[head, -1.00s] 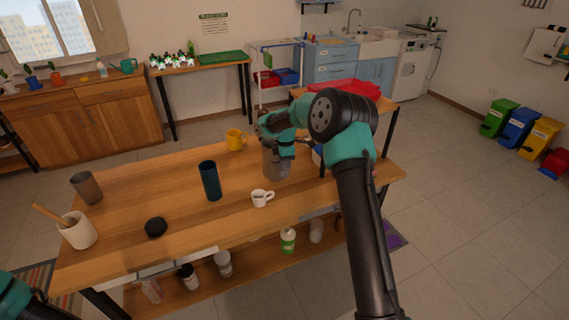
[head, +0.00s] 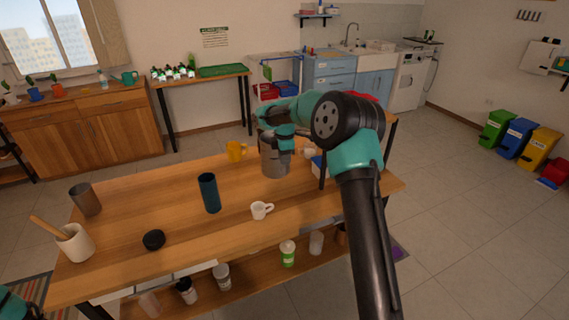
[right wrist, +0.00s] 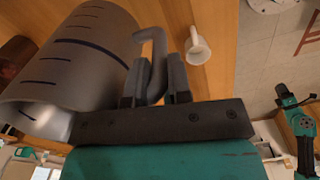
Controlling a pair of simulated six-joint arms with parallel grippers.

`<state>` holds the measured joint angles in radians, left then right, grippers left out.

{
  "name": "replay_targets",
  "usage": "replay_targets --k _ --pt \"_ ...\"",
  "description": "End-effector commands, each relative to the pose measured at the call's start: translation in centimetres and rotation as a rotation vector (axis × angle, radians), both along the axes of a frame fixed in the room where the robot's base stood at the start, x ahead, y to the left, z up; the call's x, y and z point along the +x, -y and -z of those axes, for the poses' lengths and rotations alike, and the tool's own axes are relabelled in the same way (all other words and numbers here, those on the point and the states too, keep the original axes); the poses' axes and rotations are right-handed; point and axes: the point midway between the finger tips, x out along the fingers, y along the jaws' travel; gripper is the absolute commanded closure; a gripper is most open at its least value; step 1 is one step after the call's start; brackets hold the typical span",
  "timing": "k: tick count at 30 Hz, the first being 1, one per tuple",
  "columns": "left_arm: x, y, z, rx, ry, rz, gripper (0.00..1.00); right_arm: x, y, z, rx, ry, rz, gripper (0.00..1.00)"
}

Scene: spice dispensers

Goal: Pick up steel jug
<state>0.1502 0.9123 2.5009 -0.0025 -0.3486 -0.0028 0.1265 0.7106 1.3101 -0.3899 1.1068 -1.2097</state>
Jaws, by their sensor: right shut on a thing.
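The steel jug (head: 275,160) is a grey metal cylinder above the right part of the wooden table. My right gripper (head: 280,128) is shut on it and holds it just above the tabletop. In the right wrist view the fingers (right wrist: 155,85) close around the jug's curved handle (right wrist: 154,48). Dark measuring lines mark the jug's side (right wrist: 85,60). Part of the jug's upper side is hidden by my gripper in the head view. My left gripper (right wrist: 281,92) shows small at the right of the right wrist view, away from the jug; its opening is too small to tell.
A white mug (head: 261,210), a dark blue tumbler (head: 209,193) and a yellow mug (head: 236,151) stand near the jug. A black round lid (head: 154,239), a brown cup (head: 85,198) and a white pot with a wooden tool (head: 75,243) are further left. The table between them is clear.

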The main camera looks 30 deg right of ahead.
Motion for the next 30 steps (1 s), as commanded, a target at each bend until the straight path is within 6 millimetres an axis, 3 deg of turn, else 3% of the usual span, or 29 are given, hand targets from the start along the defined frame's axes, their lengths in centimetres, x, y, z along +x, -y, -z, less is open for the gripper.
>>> replay_targets --k 9,30 --pt "0.0 0.0 0.0 0.000 0.000 0.000 0.57 0.1 0.0 -1.6 -0.001 0.004 0.000 1.00" --pt "0.0 0.0 0.0 0.000 0.000 0.000 0.57 0.0 0.0 -1.8 -0.001 0.003 0.000 1.00"
